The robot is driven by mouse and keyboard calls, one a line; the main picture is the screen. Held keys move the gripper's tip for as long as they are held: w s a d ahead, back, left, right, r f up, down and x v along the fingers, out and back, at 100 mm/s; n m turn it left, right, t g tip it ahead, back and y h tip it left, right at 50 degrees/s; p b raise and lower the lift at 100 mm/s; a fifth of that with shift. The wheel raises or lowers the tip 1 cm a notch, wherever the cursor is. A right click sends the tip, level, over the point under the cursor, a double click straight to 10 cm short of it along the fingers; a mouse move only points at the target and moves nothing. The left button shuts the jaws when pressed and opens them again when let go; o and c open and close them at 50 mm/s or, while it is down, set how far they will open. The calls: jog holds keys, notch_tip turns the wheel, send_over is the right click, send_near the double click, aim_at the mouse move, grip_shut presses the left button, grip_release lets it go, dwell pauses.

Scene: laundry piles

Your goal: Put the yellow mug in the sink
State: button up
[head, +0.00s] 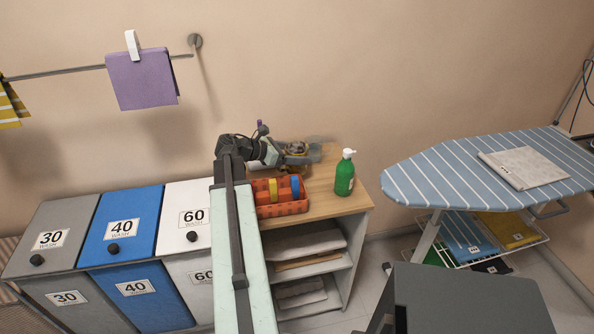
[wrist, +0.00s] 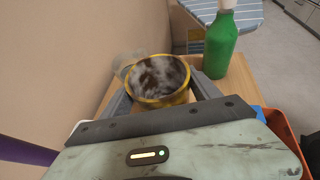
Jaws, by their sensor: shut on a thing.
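The yellow mug (wrist: 165,100) is between my fingers in the wrist view, its open top facing the camera and its inside mottled brown and pale grey. My gripper (wrist: 160,84) is shut on it, one finger along each side. In the head view my gripper (head: 299,154) is over the back of the wooden shelf top, and the mug (head: 296,148) is mostly hidden by it. I cannot tell whether the mug touches the wood. No sink shows in either view.
A green bottle (head: 345,174) stands right of my gripper on the wooden shelf unit (head: 340,203). An orange crate (head: 281,209) with coloured rolls is in front. A pale, see-through thing (wrist: 128,64) is behind the mug. Bins (head: 130,230) stand left, an ironing board (head: 440,176) right.

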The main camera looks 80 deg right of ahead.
jog(key=shift+f+b, duration=2)
jog(key=o, duration=1.7)
jog(key=shift+r, duration=0.1)
